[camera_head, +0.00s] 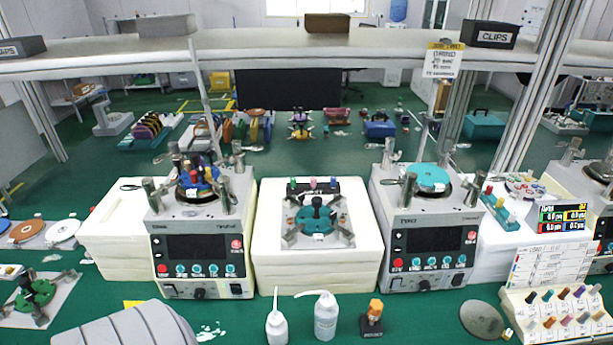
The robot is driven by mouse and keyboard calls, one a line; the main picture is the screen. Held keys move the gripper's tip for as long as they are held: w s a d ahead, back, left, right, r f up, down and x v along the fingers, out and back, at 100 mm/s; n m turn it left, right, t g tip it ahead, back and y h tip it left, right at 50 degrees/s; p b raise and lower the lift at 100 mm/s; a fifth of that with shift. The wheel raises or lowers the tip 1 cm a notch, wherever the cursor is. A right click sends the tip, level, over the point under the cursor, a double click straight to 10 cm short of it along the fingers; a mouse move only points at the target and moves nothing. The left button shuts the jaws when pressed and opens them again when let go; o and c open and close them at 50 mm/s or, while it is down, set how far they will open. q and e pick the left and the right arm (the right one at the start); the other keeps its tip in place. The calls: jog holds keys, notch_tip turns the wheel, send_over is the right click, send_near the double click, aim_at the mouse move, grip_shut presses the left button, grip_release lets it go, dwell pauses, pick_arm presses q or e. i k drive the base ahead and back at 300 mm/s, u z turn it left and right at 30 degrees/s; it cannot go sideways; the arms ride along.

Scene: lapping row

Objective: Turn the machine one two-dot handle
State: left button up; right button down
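I cannot read which one is machine one. The left machine carries a blue, red and yellow fixture (198,176) on its plate. The right machine carries a teal disc (428,177). Upright metal handles stand around each plate, such as a left machine handle (152,195) and a right machine handle (408,187). Dots on the handles are too small to make out.
A white block (320,262) with a teal fixture (316,216) stands between the machines. A shelf (280,47) crosses above. A peg rack (560,308) fills the right front.

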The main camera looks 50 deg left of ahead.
aim_at(223, 186)
jog(key=z, duration=0.9)
jog(key=i, duration=0.95)
jog(key=u, duration=2.45)
